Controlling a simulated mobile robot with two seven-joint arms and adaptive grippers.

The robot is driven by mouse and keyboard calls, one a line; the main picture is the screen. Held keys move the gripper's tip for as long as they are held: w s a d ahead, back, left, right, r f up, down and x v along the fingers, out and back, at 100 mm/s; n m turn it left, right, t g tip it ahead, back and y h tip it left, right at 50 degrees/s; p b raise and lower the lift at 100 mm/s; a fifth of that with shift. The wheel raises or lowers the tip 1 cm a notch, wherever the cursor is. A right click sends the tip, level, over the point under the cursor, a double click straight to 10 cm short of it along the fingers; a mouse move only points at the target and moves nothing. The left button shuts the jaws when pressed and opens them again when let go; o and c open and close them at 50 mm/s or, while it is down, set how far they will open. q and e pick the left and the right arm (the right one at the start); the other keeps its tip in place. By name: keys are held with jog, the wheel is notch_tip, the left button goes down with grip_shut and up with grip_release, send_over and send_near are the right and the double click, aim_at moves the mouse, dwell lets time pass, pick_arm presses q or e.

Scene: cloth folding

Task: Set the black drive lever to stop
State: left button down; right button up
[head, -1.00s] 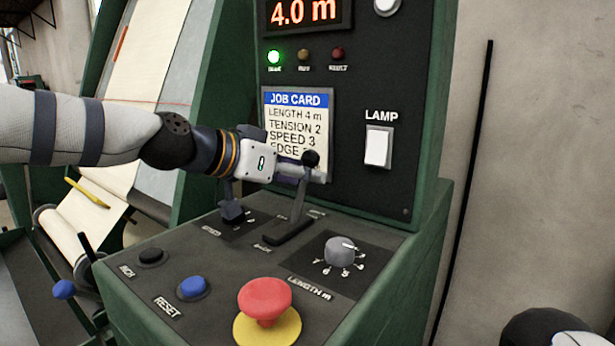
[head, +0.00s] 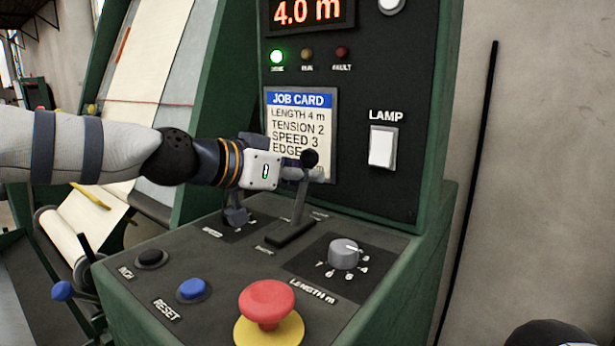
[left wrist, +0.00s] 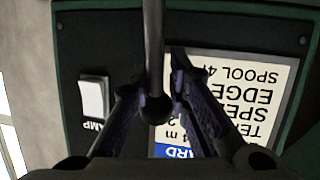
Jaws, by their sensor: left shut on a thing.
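The black drive lever (head: 300,200) stands on the sloped console, its shaft rising from a dark slot plate and ending in a round black knob (head: 309,158). My left gripper (head: 305,174) comes in from the left and is shut on the lever just below the knob. In the left wrist view the lever shaft (left wrist: 154,50) runs down between the two fingers (left wrist: 155,95), with the knob between them. The labels around the lever slot are too small and partly hidden to read. My right gripper does not show.
A red mushroom button (head: 266,302), a blue reset button (head: 192,290), a black inch button (head: 151,258) and a grey length knob (head: 343,253) sit on the console. Behind are a job card (head: 300,115) and a white lamp switch (head: 382,147). A green light is lit.

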aim_at(293, 221)
pick_arm(q)
jog(key=s+t+h+b, duration=0.1)
jog(key=s+a+h+b, duration=0.1)
jog(key=b, duration=0.1)
jog(key=s+a+t+b, duration=0.1)
jog(key=b, duration=0.1)
jog(key=shift+m+t+h, duration=0.3)
jog(key=shift+m+h, duration=0.1)
jog(key=shift+s+r+b, duration=0.2)
jog(key=shift+b, duration=0.1)
jog(key=shift+s+r, duration=0.1)
jog(key=shift+r, duration=0.2)
jog(key=c, duration=1.8)
grip_release()
jog(key=shift+c, duration=0.2)
jog(key=o, duration=0.5)
jog(key=shift+d, duration=0.15)
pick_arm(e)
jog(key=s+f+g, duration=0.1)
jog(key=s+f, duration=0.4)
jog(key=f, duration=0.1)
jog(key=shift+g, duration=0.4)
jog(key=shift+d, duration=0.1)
